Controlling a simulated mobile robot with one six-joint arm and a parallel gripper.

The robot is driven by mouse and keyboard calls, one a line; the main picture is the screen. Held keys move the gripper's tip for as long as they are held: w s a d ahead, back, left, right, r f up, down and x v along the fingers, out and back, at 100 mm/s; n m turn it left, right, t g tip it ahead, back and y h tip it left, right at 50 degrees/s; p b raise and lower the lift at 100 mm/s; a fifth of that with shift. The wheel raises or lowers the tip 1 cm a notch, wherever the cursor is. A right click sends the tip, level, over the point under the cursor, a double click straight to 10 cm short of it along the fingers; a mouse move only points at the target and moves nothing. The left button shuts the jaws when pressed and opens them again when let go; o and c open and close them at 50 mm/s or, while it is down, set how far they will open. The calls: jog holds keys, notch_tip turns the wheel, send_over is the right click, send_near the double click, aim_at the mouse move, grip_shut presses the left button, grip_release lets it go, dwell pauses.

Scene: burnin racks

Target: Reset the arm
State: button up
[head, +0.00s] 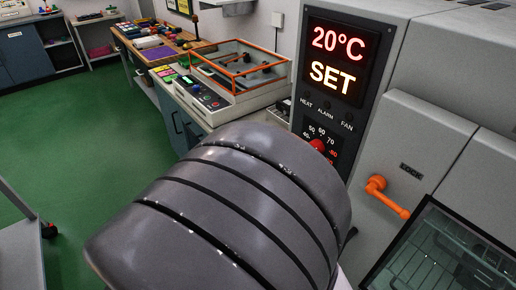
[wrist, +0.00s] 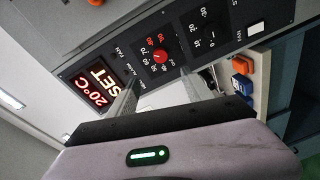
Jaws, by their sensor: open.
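My gripper (wrist: 160,78) shows in the wrist view, open, with its two pale fingers apart and nothing between them. It points at the control panel (wrist: 140,62) of the oven. A red dial knob (wrist: 160,56) lies just beyond the fingertips; whether they touch the panel I cannot tell. In the head view my large grey arm link fills the lower middle and hides my gripper and the panel's lower part. The red knob (head: 318,145) partly shows there. The display (head: 338,57) reads 20°C and SET.
An orange door handle (head: 387,196) and a glass window (head: 443,250) are on the oven front at right. An orange-framed bench unit (head: 238,70) stands behind my arm. A cluttered wooden bench (head: 160,45) is farther back. The green floor (head: 75,130) at left is mostly clear.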

jog(key=s+d+m+g, duration=0.3)
jog(key=d+g, duration=0.3)
jog(key=d, duration=0.3)
jog(key=s+d+f+m+g+y, duration=0.2)
jog(key=s+d+g+y, duration=0.15)
jog(key=s, duration=0.25)
jog(key=s+d+f+m+g+y, duration=0.2)
jog(key=s+y, duration=0.2)
jog(key=s, duration=0.1)
jog(key=w+a+r+m+t+y, duration=0.1)
jog(key=a+r+m+t+y, duration=0.2)
jog(key=a+r+t+y, duration=0.1)
jog(key=a+t+y, duration=0.1)
jog(key=a+y, duration=0.1)
jog(key=y, duration=0.1)
jog(key=shift+r, duration=0.3)
